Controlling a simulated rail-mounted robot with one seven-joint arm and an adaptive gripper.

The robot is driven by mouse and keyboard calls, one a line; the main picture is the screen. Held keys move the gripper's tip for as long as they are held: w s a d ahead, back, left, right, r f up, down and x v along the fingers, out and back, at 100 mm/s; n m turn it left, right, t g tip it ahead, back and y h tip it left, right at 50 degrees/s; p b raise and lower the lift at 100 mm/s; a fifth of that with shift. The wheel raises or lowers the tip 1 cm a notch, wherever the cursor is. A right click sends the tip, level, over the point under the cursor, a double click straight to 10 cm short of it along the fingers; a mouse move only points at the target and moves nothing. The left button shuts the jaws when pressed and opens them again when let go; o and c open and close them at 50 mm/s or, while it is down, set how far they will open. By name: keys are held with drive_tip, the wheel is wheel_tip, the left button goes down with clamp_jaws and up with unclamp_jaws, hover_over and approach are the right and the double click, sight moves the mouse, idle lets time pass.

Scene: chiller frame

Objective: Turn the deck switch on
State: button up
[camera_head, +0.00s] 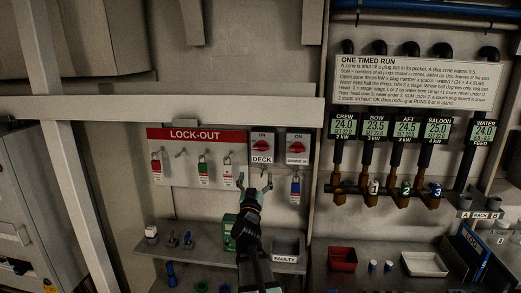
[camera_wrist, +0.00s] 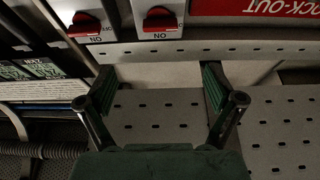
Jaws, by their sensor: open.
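The deck switch (camera_head: 262,146) is a white plate with a red knob, marked ON above and DECK below. It sits on the wall panel right of the LOCK-OUT sign. Its red knob lies roughly sideways, away from the ON mark. In the wrist view, which is upside down, the deck switch (camera_wrist: 160,18) is at the top centre. My gripper (camera_head: 254,183) is just below the switch in the head view, fingers apart and empty. In the wrist view my gripper (camera_wrist: 158,80) has its fingers spread over the perforated panel, apart from the knob.
A second red-knobbed switch (camera_head: 297,146) stands close on the right, with a blue padlock (camera_head: 295,186) hanging below it. Red and green padlocks (camera_head: 203,170) hang under the LOCK-OUT sign (camera_head: 197,136). A FAULTY bin (camera_head: 285,249) and a shelf are below. Pipes and gauges stand further right.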

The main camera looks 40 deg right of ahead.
sight(261, 149)
drive_tip(key=p+x, duration=0.4)
drive_tip(key=x, duration=1)
drive_tip(key=shift+w+d+p, duration=0.25)
drive_tip(key=shift+d+p, duration=0.05)
drive_tip(key=c, duration=1.1)
